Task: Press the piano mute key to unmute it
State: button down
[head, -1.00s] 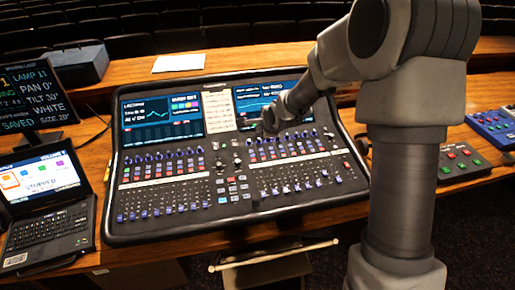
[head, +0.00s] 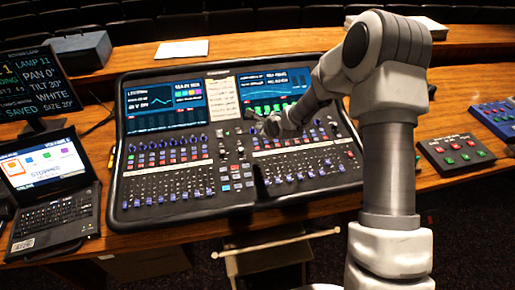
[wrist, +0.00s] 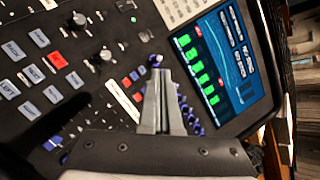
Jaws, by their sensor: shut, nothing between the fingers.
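The mixing desk (head: 128,170) fills the middle of the head view, with two lit screens and rows of knobs, keys and faders. My gripper (head: 258,124) hangs over its upper middle, just below the right screen. In the wrist view my gripper (wrist: 156,74) is shut and empty, its fingertips close to a blue knob (wrist: 156,60). Small red keys (wrist: 130,79) lie just left of the fingertips. Whether the fingertips touch the surface cannot be told. No label naming the piano mute key is legible, so I cannot tell which key it is.
A laptop (head: 52,220) and a dark monitor (head: 75,95) stand at the left. A button box (head: 455,151) and a blue device (head: 497,118) are at the right. White paper (head: 182,49) lies behind the desk. Larger grey and red keys (wrist: 33,72) are left in the wrist view.

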jog(key=f+b, duration=0.1)
jog(key=f, duration=0.1)
jog(key=f+b, duration=0.2)
jog(key=f, duration=0.1)
jog(key=f+b, duration=0.1)
jog(key=f, duration=0.1)
jog(key=shift+w+f+b, duration=0.3)
jog(key=shift+w+f, duration=0.05)
jog(key=shift+f, duration=0.05)
jog(key=shift+w+f+b, duration=0.1)
jog(key=shift+f+b, duration=0.25)
jog(key=shift+f, duration=0.1)
jog(key=shift+f, duration=0.1)
dwell(1.3)
jog(key=shift+f+b, duration=0.3)
jog(key=shift+b, duration=0.25)
jog(key=shift+a+f+b, duration=0.1)
jog(key=shift+f+b, duration=0.15)
jog(key=shift+b, duration=0.05)
jog(key=shift+r, duration=0.1)
dwell(0.4)
jog(key=shift+r+p, duration=0.3)
jog(key=shift+r, duration=0.25)
jog(key=shift+r, duration=0.15)
jog(key=shift+s+r+p, duration=0.15)
jog(key=shift+r+p, duration=0.5)
jog(key=shift+r, duration=0.55)
jog(key=shift+s+r+p, duration=0.15)
jog(key=shift+r+p, duration=0.5)
jog(key=shift+r, duration=0.5)
